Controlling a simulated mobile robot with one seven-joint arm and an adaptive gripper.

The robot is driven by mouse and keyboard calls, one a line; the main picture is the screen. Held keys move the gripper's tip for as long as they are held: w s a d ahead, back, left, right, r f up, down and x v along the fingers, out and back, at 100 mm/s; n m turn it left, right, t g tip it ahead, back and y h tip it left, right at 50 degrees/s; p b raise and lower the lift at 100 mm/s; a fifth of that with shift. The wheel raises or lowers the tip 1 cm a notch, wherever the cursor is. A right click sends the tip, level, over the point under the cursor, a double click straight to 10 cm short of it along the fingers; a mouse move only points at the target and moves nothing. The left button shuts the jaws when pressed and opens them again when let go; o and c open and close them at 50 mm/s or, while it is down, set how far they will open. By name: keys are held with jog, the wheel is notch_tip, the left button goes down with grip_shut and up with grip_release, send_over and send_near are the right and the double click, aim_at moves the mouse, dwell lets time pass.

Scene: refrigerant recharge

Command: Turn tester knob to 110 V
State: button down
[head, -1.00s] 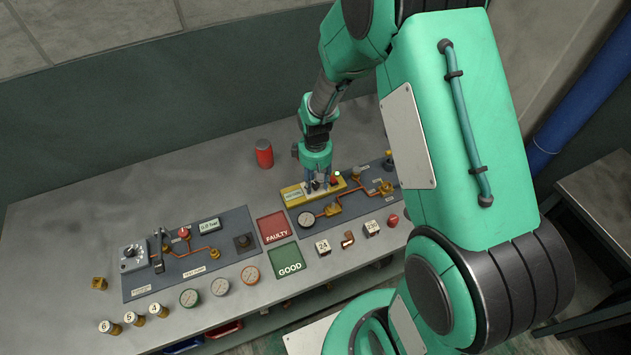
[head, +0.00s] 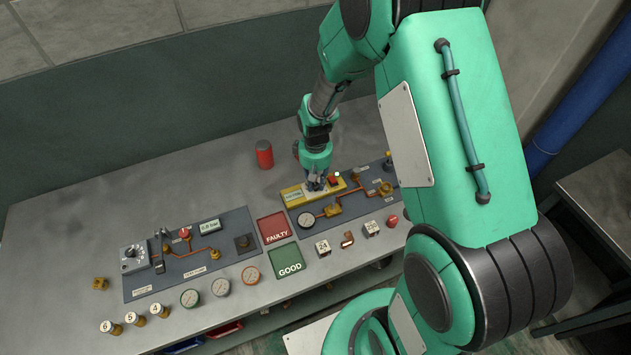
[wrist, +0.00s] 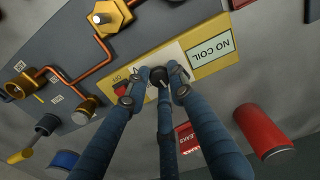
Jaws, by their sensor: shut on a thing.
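The yellow tester (head: 286,192) lies on the bench, at the back left edge of the right-hand grey panel. In the wrist view the tester (wrist: 203,70) has a display (wrist: 212,54) reading "NO COIL" and a red part (wrist: 121,88) beside an "OFF" label. Its black knob (wrist: 158,74) stands on a pale plate. My gripper (head: 316,184) is down over the tester. In the wrist view my gripper (wrist: 159,86) has its fingers on either side of the knob, shut on it. The voltage marks and knob setting cannot be read.
A red can (head: 264,154) stands behind the tester; the wrist view shows it at right (wrist: 265,132). Copper piping and a gauge (head: 306,219) sit on the panel in front. Red "FAULTY" (head: 273,228) and green "GOOD" (head: 287,261) squares lie at left. The back left bench is clear.

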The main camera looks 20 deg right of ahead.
aim_at(315, 185)
jog(key=m, duration=0.5)
jog(key=shift+p, duration=0.4)
jog(key=c, duration=1.5)
grip_release()
jog(key=shift+r, duration=0.15)
notch_tip(315, 185, up, 12)
jog(key=shift+f, duration=0.1)
